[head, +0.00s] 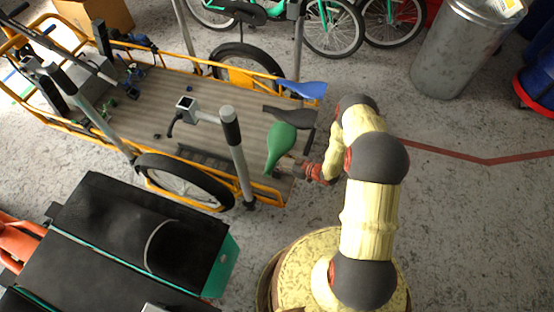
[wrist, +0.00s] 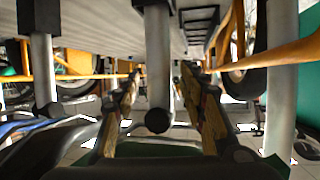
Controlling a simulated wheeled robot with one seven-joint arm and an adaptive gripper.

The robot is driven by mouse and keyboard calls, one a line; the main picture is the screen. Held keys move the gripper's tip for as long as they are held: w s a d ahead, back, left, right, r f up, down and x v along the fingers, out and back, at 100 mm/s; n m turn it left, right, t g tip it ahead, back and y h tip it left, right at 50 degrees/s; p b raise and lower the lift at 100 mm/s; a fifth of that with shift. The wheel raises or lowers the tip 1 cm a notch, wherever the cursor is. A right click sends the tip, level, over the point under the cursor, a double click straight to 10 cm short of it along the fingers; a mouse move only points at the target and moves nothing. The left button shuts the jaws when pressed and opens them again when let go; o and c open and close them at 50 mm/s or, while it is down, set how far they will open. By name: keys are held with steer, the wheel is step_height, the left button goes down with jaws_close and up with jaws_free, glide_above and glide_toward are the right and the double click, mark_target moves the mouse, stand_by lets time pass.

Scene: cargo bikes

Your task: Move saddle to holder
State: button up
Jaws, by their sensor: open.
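Three saddles show at the right end of the cargo bike deck in the head view: a blue saddle (head: 303,89), a dark grey saddle (head: 289,116) and a green saddle (head: 281,143). My gripper (head: 289,166) is beside the lower end of the green saddle, partly hidden by it. In the wrist view my gripper's fingers (wrist: 160,92) are spread open, with a grey post (wrist: 157,55) with a dark round end showing between them. I see no saddle held. I cannot tell which part is the holder.
The cargo bike's wooden deck (head: 140,95) has orange rails and upright grey posts (head: 237,155). A black box (head: 125,230) with green edging stands at lower left.

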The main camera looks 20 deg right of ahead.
steer(key=v, duration=1.2)
